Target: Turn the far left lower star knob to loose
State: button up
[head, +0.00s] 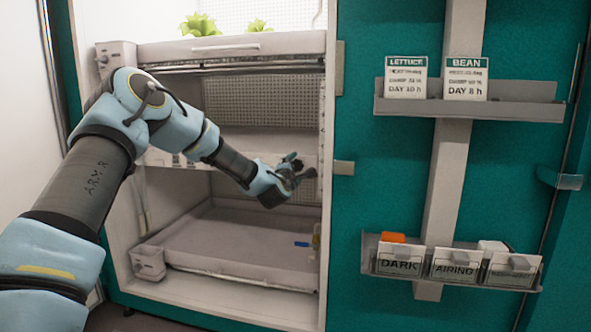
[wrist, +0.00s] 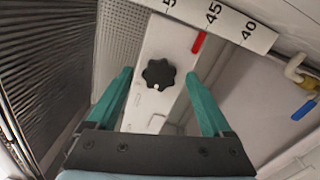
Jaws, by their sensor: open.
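A black star knob (wrist: 158,74) sits on a pale upright plate in the wrist view, with a small light mark at its lower edge. My gripper (wrist: 160,76) is open, with one teal finger to the left of the knob and one to the right. The knob appears between the fingertips, but I cannot tell whether they touch it or how deep they reach. In the head view my gripper (head: 291,172) is at the right inner side of the chamber, above the lower tray. Dark shapes there are too small to tell knob from finger.
A white scale strip (wrist: 228,20), a red handle (wrist: 199,42) and a blue handle (wrist: 304,109) are close by in the wrist view. The lower tray (head: 225,235) is mostly bare. Card racks (head: 460,107) hang on the teal panel at right.

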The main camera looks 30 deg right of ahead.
jog(key=v, duration=1)
jog(key=shift+s+a, duration=0.3)
jog(key=s+a+f+m+g+y, duration=0.25)
jog(key=a+f+m+y, duration=0.2)
jog(key=a, duration=0.75)
jog(key=s+a+f+m+g+y, duration=0.1)
jog(key=a+f+m+g+y, duration=0.4)
jog(key=a, duration=0.6)
jog(key=s+a+m+g+y, duration=0.1)
jog(key=s+a+m+g, duration=0.1)
jog(key=s+a, duration=0.7)
jog(key=s+a+m+g+y, duration=0.2)
jog(key=s+a, duration=0.4)
jog(key=a, duration=0.6)
notch_tip(320, 180, up, 25)
jog(key=p, duration=2.5)
jog(key=shift+s+a+f+p, duration=0.15)
jog(key=shift+s+a+p, duration=0.15)
jog(key=shift+a+p, duration=0.1)
